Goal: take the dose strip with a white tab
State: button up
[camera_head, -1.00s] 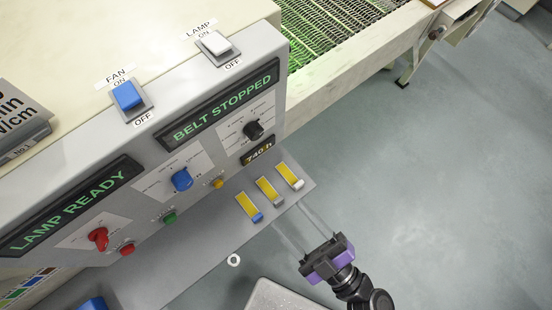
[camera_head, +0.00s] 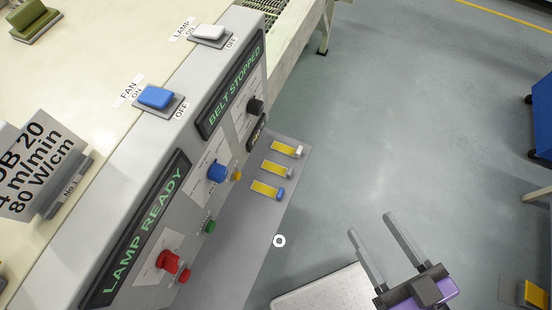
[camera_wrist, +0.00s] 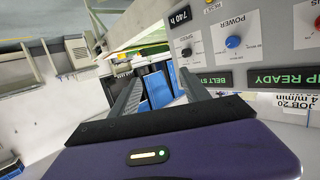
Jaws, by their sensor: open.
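Three yellow dose strips lie side by side on the grey ledge (camera_head: 250,215) of the console. The far one, the strip with a white tab (camera_head: 285,149), has its tab at the ledge's outer edge. The middle strip (camera_head: 276,168) has a grey tab, and the near strip (camera_head: 266,188) has a blue tab. My gripper (camera_head: 370,224) is open and empty, off to the right of the ledge and apart from the strips. In the wrist view my gripper (camera_wrist: 160,78) points past the console, and I cannot make out the strips there.
The console carries a black knob (camera_head: 255,106), a blue knob (camera_head: 217,172) and a red knob (camera_head: 169,261) above the ledge. A small white ring (camera_head: 279,241) shows by the ledge. A pale tray-like surface (camera_head: 330,292) is below my gripper. Open floor lies to the right.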

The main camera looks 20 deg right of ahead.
aim_at(286, 148)
jog(key=l+u, duration=0.7)
jog(key=u, duration=0.15)
